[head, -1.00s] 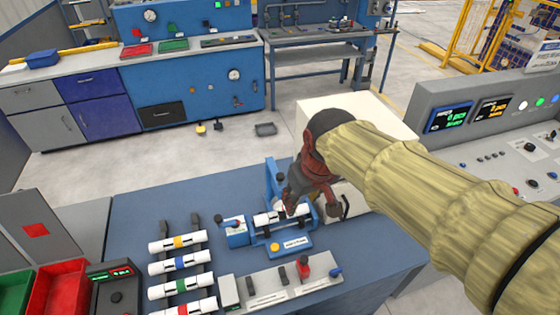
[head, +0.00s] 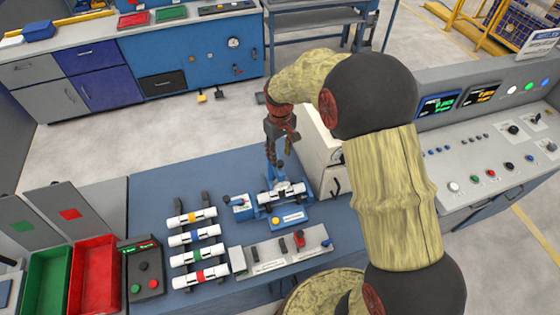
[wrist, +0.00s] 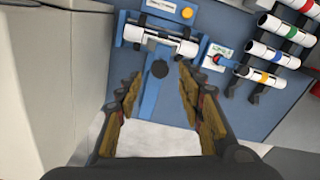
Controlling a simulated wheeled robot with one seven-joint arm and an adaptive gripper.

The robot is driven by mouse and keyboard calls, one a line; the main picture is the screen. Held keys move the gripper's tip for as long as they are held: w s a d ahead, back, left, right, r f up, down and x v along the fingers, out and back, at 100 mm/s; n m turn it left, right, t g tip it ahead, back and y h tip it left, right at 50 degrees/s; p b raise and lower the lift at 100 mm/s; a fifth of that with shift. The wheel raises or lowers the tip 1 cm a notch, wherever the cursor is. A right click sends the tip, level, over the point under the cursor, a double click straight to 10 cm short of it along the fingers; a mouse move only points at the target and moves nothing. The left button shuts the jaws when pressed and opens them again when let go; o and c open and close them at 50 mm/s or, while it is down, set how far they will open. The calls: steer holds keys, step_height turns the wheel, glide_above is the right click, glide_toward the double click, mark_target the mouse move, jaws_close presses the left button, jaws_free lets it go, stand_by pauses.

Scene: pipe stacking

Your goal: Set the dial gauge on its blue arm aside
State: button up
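The dial gauge (wrist: 159,69) shows in the wrist view as a small dark disc at the blue arm (wrist: 150,101). The arm rises behind the blue fixture, which holds a white pipe (wrist: 160,38). In the head view the blue arm (head: 280,174) is partly hidden by my gripper (head: 274,161), which points down at the fixture's far side. In the wrist view my gripper (wrist: 159,78) is open, its fingers on either side of the blue arm with gaps showing. I see no contact with the gauge.
White pipes with coloured bands (head: 196,237) lie on a rack to the left. A grey panel with a red part (head: 285,250) lies in front. A pale box (head: 320,150) stands close right of my gripper. Bare blue tabletop (head: 150,195) lies left of the rack.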

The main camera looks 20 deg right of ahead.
mark_target(280, 162)
step_height(280, 162, down, 6)
steer(key=shift+r, duration=0.15)
steer(key=shift+c, duration=1.2)
jaws_close()
